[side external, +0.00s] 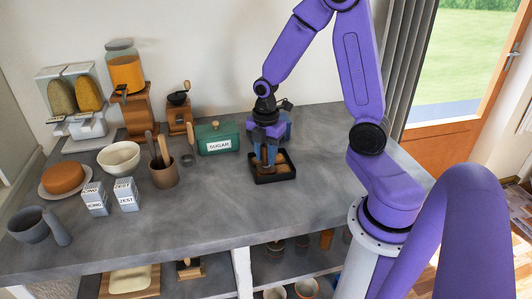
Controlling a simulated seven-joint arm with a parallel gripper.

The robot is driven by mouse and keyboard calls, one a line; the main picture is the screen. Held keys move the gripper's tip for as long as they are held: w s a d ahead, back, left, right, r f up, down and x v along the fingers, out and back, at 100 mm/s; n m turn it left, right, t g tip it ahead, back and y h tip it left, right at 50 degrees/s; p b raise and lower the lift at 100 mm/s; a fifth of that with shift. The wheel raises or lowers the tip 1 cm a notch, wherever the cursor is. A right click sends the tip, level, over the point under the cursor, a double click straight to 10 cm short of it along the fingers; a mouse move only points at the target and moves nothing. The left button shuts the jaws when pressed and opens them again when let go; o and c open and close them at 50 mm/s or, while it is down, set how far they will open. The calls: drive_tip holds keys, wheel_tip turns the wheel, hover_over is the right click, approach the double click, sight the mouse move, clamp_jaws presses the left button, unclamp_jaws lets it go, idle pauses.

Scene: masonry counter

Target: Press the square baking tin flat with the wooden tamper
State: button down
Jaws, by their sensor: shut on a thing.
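The square baking tin (260,179) is black and sits on the grey counter, right of the middle of the view, with brown contents inside. My gripper (267,148) points down directly over the tin. It is shut on the wooden tamper (265,157), which is brown and mostly hidden by the fingers. The tamper's lower end is inside the tin's outline, at the left part of the contents. Whether it touches the contents is too small to tell. The brown contents (284,170) show on the tin's right side.
A green box labelled SUGAR (218,138) stands close to the left of the tin. The counter (205,215) in front of the tin is clear.

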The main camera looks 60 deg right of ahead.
sight(266, 144)
drive_tip(key=shift+s+f, duration=0.1)
drive_tip(key=shift+f, duration=0.3)
idle(1.0)
drive_tip(key=shift+r, duration=0.1)
drive_tip(key=shift+r, duration=2.25)
wheel_tip(266, 144, up, 2)
drive_tip(key=w+d, duration=0.3)
drive_tip(key=shift+a+f, duration=0.1)
drive_tip(key=shift+f, duration=2.75)
drive_tip(key=shift+f, duration=0.5)
drive_tip(key=shift+r, duration=2.3)
